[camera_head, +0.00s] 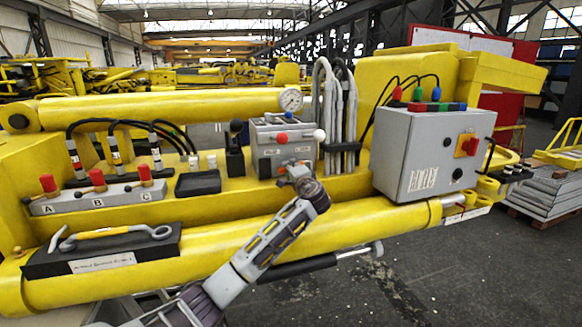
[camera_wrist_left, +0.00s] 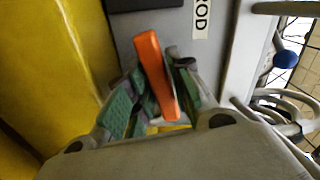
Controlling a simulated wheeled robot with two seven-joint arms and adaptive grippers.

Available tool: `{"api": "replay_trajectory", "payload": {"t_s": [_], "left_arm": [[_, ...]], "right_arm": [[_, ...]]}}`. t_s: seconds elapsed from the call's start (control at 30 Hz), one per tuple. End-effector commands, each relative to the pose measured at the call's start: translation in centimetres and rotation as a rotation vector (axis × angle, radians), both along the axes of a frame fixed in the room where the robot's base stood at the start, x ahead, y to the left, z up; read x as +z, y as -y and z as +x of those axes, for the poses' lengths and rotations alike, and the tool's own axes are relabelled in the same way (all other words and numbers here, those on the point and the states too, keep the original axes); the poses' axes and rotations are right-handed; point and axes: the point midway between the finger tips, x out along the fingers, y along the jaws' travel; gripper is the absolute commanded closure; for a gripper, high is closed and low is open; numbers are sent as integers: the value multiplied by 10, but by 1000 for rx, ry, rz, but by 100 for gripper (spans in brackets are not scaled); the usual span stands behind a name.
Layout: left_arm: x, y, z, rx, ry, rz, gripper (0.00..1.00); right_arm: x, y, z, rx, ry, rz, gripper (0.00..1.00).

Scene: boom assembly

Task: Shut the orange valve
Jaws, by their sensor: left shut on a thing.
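The orange valve handle (camera_wrist_left: 153,70) shows in the left wrist view as a flat orange lever on the face of a grey box. My left gripper (camera_wrist_left: 162,98) has its green-padded fingers on both sides of the lever and is shut on it. In the head view my left gripper (camera_head: 297,176) is at the lower front of the grey valve box (camera_head: 268,160) below the gauge. My right gripper is in neither view.
The valve box carries a red knob (camera_head: 282,137) and a white knob (camera_head: 319,135), with a pressure gauge (camera_head: 291,99) above. Grey hoses (camera_head: 328,105) stand close on the right. A grey control box (camera_head: 425,150) is further right. A black tray with a yellow-handled tool (camera_head: 108,233) lies at left.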

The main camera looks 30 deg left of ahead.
Motion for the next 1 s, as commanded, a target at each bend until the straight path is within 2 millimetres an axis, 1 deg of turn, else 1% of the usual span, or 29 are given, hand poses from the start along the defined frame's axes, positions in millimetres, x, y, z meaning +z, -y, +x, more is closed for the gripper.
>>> {"api": "replay_trajectory", "payload": {"t_s": [0.2, 0.4, 0.93, 0.97, 1.0], "left_arm": [[-1, 1, 0, -1, -100, 83, 100], [-1, 1, 0, -2, -151, 127, 100], [-2, 1, 0, -3, -171, 142, 100], [-2, 1, 0, -3, -171, 142, 74], [-2, 1, 0, -3, -171, 142, 69]], "right_arm": [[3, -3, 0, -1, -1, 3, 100], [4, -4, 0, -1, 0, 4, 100], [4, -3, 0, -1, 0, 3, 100], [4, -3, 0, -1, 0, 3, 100], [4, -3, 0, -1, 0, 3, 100]]}}
